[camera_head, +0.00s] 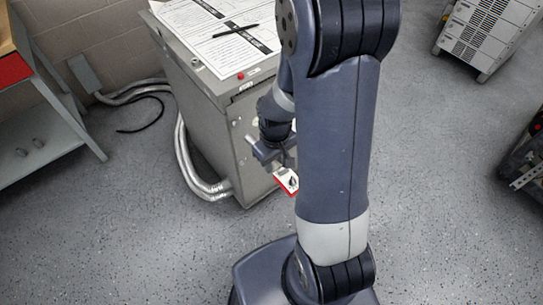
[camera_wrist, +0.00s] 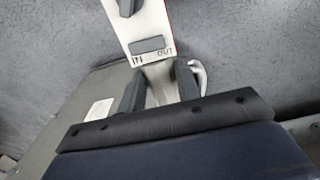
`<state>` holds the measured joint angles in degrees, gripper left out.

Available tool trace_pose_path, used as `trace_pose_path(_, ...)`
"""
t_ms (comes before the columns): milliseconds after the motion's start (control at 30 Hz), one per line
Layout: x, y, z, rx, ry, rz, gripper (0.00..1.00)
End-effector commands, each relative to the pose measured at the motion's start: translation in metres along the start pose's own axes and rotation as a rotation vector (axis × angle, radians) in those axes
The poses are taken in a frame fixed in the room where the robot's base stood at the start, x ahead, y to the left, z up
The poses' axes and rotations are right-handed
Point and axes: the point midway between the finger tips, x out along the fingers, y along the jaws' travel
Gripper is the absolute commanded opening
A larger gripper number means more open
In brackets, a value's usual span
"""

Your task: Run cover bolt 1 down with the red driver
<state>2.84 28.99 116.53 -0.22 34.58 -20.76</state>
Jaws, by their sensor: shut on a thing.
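My gripper (camera_head: 272,158) is shut on the red driver (camera_head: 287,181), beside the front face of the grey cabinet (camera_head: 215,140). The driver has a red edge and a white face with a dark knob. In the wrist view the driver (camera_wrist: 150,25) extends away from the dark fingers (camera_wrist: 158,84), with a grey panel and the words IN and OUT on its face. The driver's tip is not clearly visible. I cannot make out cover bolt 1; my arm hides part of the cabinet's right side.
A shelf bench (camera_head: 40,150) stands at left, a pale unit (camera_head: 486,32) at upper right. Grey floor is open around.

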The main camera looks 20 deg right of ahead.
Motion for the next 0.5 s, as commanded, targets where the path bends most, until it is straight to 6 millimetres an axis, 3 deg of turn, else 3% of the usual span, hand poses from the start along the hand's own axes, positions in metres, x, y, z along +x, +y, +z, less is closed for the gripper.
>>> trace_pose_path(267,0.0,0.0,-0.001,0.001,0.002,0.0,0.0)
trace_pose_path(500,0.0,0.001,-0.014,0.001,0.003,0.001,0.0)
